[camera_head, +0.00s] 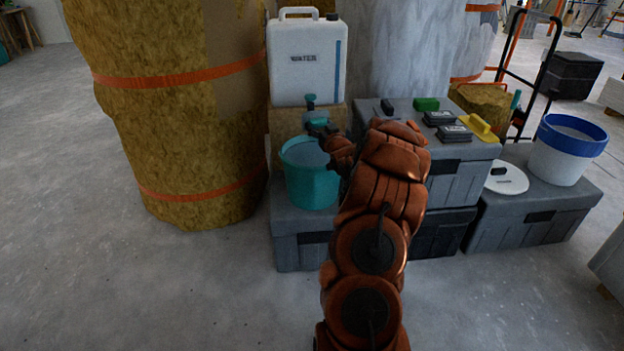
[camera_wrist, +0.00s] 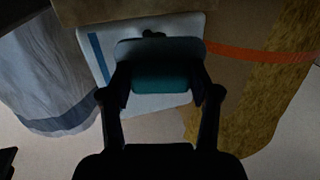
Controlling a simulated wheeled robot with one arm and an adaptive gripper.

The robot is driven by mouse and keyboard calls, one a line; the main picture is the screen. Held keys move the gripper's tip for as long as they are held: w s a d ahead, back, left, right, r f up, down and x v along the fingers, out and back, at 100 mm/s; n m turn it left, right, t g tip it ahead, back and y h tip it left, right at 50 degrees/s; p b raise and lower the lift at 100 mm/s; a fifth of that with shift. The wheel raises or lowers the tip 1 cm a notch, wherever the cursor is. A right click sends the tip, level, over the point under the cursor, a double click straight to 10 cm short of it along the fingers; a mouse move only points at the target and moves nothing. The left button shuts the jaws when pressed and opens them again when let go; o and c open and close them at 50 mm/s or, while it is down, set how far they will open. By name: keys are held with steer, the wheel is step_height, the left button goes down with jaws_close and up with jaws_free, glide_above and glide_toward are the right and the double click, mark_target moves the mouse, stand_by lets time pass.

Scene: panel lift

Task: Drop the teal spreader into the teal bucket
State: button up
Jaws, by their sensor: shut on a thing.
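My gripper (camera_head: 322,131) is shut on the teal spreader (camera_head: 316,118), which shows above the far rim of the teal bucket. In the wrist view the spreader (camera_wrist: 165,80) lies across between the two dark fingers (camera_wrist: 162,92), its teal part nearest me and a greyish part beyond. The teal bucket (camera_head: 308,187) stands on a grey case in the head view, its mouth up. My arm covers part of its right side. The bucket does not show clearly in the wrist view.
Grey cases (camera_head: 462,182) to the right hold small dark boxes, a green block (camera_head: 426,104) and a yellow float (camera_head: 480,127). A white-and-blue bucket (camera_head: 567,150) stands far right. Wrapped insulation (camera_head: 185,150) stands left.

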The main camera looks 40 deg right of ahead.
steer(key=shift+f+b, duration=1.05)
steer(key=shift+f, duration=0.9)
steer(key=o, duration=1.3)
steer(key=shift+c, duration=0.2)
steer(key=v, duration=1.2)
